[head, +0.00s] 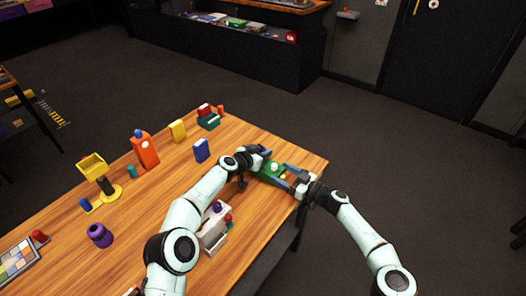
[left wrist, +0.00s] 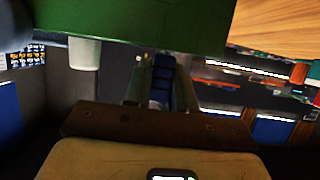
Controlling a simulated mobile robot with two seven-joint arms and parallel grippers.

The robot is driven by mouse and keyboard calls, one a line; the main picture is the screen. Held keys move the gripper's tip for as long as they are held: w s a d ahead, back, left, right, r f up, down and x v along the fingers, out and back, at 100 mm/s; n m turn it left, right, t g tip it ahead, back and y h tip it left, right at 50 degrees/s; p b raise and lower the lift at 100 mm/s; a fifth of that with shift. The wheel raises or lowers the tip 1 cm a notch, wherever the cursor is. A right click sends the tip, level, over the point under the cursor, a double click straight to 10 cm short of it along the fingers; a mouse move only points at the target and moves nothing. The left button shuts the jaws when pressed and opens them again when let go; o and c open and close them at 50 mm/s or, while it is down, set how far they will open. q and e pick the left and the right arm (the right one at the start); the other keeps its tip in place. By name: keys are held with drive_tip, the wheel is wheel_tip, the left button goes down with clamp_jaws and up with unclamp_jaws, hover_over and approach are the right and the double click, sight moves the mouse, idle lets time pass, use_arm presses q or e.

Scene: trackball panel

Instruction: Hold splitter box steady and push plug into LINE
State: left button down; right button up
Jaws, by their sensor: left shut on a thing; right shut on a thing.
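The green splitter box (head: 267,174) lies near the right corner of the wooden table, with a white knob on top. My left gripper (head: 264,154) is at its far left side and shut on it. In the left wrist view the green box (left wrist: 150,22) fills the top, with a white cylinder (left wrist: 84,54) beneath it. My right gripper (head: 283,174) is at the box's right side, its fingers pointing left. It is shut on a small yellow piece (head: 283,177), seemingly the plug. The LINE socket and the plug's tip cannot be made out.
A white box (head: 214,228) with purple and red parts stands near my left arm. An orange bottle (head: 145,150), a blue block (head: 201,150), a yellow block (head: 178,131) and a purple jar (head: 100,235) stand farther left. The table's right edge is close to my right gripper.

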use_arm(q)
drive_tip(key=c, duration=0.8)
unclamp_jaws()
drive_tip(key=shift+c, duration=0.2)
drive_tip(key=shift+a, duration=0.1)
drive_tip(key=shift+s+a+r, duration=0.15)
drive_tip(key=shift+s+a, duration=0.15)
drive_tip(key=shift+s, duration=0.05)
drive_tip(key=v, duration=0.6)
drive_tip(key=shift+s, duration=0.25)
drive_tip(key=shift+r, duration=0.15)
drive_tip(key=s+a+r, duration=0.4)
drive_tip(key=s+r, duration=0.2)
drive_tip(key=shift+s, duration=0.1)
